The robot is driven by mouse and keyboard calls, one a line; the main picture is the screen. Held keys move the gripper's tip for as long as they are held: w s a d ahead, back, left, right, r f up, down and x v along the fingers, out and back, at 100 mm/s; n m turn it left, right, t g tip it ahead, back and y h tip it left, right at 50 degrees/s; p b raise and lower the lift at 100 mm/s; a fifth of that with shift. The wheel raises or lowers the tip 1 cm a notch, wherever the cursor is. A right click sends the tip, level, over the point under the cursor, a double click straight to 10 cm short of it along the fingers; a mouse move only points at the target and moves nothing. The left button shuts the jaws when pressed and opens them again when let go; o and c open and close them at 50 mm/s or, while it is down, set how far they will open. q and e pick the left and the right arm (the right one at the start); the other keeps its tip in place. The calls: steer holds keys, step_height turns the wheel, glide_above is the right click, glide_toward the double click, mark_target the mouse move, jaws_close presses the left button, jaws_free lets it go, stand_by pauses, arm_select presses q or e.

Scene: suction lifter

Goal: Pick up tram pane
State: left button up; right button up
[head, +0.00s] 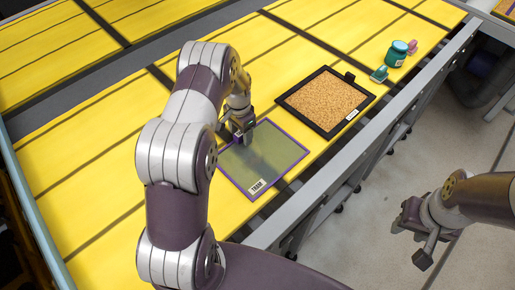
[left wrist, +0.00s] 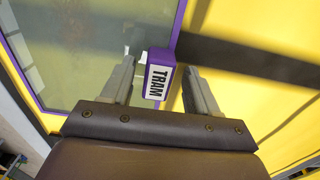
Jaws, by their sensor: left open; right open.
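The tram pane (head: 268,155) is a greenish see-through sheet with a purple border, lying on the yellow table. A white TRAM label (head: 257,186) sits near its front corner. In the left wrist view the pane (left wrist: 90,45) fills the upper left, and a purple block with a TRAM label (left wrist: 158,82) stands at its edge. My left gripper (head: 240,138) is low at the pane's far left edge. Its open fingers are on either side of the purple block, with gaps visible; contact cannot be told. My right gripper (head: 420,232) is open and empty, over the floor.
A black-framed tray (head: 325,98) of tan granular material lies right of the pane. A teal jar (head: 396,54) and small teal and pink items are farther back right. A grey rail (head: 345,160) runs along the table's front edge. The yellow table left of my left arm is clear.

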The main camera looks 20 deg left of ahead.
arm_select(q)
steer(key=shift+d+f, duration=0.1)
steer(key=shift+c, duration=1.2)
jaws_close()
